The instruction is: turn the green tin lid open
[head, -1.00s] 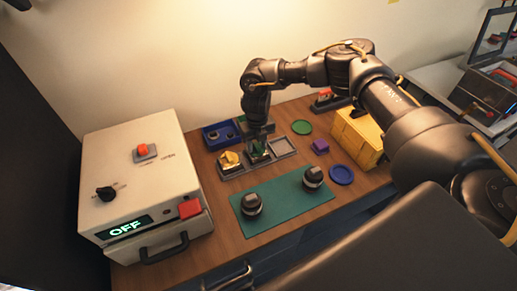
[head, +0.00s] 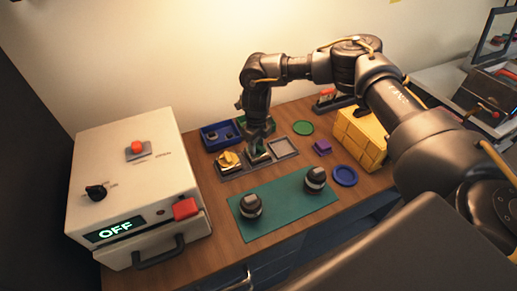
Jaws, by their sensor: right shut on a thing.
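My right gripper (head: 257,150) points down over the middle compartment of a grey three-part tray (head: 233,174). It is shut on a small green thing between its fingers, mostly hidden; I cannot tell whether this is the green tin's lid. A flat green disc (head: 303,128) lies on the table to the right of the tray, apart from the gripper. My left gripper is not in view.
Gold pieces (head: 228,160) sit in the tray's left compartment; the right one (head: 283,147) looks empty. A blue bin (head: 212,139), purple block (head: 322,147), blue disc (head: 345,175), yellow crate (head: 360,138) and white machine reading OFF (head: 135,180) surround it. Two dark cylinders (head: 250,206) (head: 315,180) stand on a teal mat (head: 275,222).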

